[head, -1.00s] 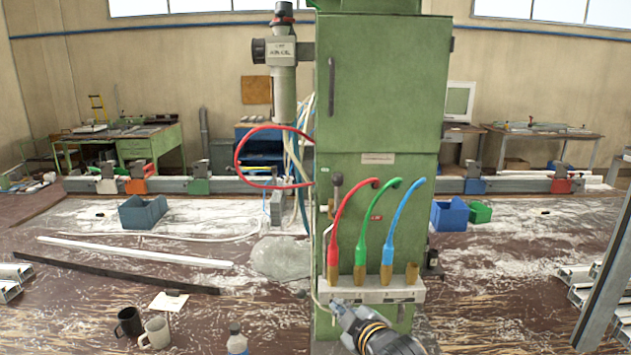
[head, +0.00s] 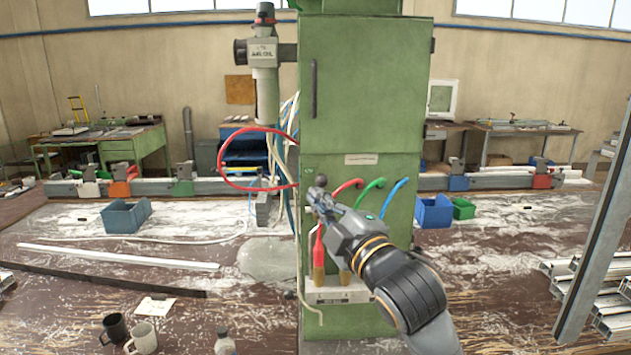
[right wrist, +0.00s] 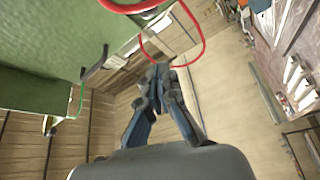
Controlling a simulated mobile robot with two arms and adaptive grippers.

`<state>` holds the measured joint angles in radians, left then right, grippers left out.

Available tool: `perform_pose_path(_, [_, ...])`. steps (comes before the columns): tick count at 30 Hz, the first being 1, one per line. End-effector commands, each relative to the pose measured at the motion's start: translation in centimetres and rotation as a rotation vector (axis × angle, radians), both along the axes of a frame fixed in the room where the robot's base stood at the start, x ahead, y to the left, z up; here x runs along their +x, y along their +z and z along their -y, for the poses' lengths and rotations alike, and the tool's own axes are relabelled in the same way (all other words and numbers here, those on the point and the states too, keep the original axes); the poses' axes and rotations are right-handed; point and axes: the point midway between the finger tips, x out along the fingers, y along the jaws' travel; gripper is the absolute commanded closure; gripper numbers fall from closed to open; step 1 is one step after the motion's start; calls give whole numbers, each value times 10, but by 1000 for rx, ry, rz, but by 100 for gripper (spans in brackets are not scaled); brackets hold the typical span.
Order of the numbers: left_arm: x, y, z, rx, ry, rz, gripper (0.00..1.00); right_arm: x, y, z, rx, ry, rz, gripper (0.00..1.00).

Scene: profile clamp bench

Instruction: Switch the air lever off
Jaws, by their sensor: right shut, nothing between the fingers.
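The air lever, with a dark round knob (head: 320,180), is on the front of the green cabinet (head: 366,105), towards its left edge. My right gripper (head: 317,196) is shut and empty, its fingertips at the lever just below the knob. I cannot tell whether they touch it. The gripper hides the lever's lower part. In the right wrist view the closed fingers (right wrist: 158,80) point upward beside the green cabinet (right wrist: 40,50); the lever cannot be made out there. My left gripper is out of view.
Red (head: 346,185), green (head: 371,187) and blue (head: 394,193) hoses hang close behind my right gripper, partly hidden by it. A red cable loop (head: 222,165) sticks out left of the cabinet. Mugs (head: 142,338) and a bottle (head: 224,344) stand at the front left.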

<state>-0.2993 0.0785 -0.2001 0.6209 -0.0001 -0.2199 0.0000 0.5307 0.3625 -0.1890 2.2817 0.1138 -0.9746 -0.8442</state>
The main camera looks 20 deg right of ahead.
Motion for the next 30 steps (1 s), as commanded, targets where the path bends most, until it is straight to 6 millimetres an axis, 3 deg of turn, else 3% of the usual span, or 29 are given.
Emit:
perform_pose_path(15, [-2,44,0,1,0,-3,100,93,19,-13,0,-2,-4,100])
perform_pose_path(21, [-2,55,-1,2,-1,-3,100,87,6,14,-2,-2,-2,100])
perform_pose_path(30, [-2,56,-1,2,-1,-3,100,86,1,21,-1,1,1,100])
